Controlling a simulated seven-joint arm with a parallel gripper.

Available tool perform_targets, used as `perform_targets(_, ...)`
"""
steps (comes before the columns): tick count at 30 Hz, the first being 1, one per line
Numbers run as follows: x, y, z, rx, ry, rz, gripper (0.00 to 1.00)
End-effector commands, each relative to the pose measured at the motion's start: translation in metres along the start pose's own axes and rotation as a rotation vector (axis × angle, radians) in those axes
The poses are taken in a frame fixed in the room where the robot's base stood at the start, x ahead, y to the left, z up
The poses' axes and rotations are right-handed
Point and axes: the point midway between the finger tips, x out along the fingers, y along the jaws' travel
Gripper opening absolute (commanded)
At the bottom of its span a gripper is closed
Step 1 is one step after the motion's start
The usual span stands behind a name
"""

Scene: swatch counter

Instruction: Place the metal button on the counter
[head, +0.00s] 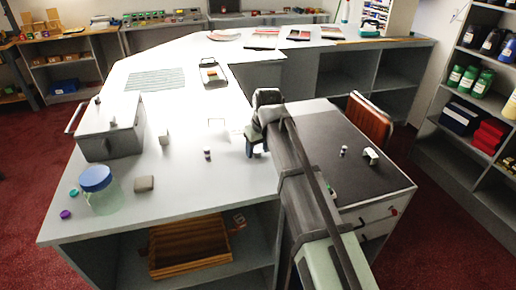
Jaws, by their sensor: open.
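My gripper (255,150) is above or near the white counter (185,205), by its edge with the dark side top. It is seen from behind and small; nothing clearly shows between its fingers. I cannot make out the metal button for certain. A small dark-and-pale round piece (207,153) stands on the counter left of my gripper. A similar small piece (343,151) is on the dark top (375,185) right of my arm. My arm hides part of the dark top and the counter edge.
A glass jar with a blue lid (97,180), a grey block (144,184), a white block (164,137) and a grey machine (110,125) stand on the left of the counter. A small white block (371,156) is on the dark top. The counter's front middle is clear.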

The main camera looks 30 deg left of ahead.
Motion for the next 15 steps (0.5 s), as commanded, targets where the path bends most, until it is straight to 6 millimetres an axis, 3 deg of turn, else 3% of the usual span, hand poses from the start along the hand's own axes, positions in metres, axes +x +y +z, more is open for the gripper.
perform_targets(7, -0.018, 0.000, -0.001, 0.000, 0.000, 0.000, 0.53)
perform_targets(15, -0.063, 0.000, -0.001, 0.000, 0.002, 0.000, 0.53)
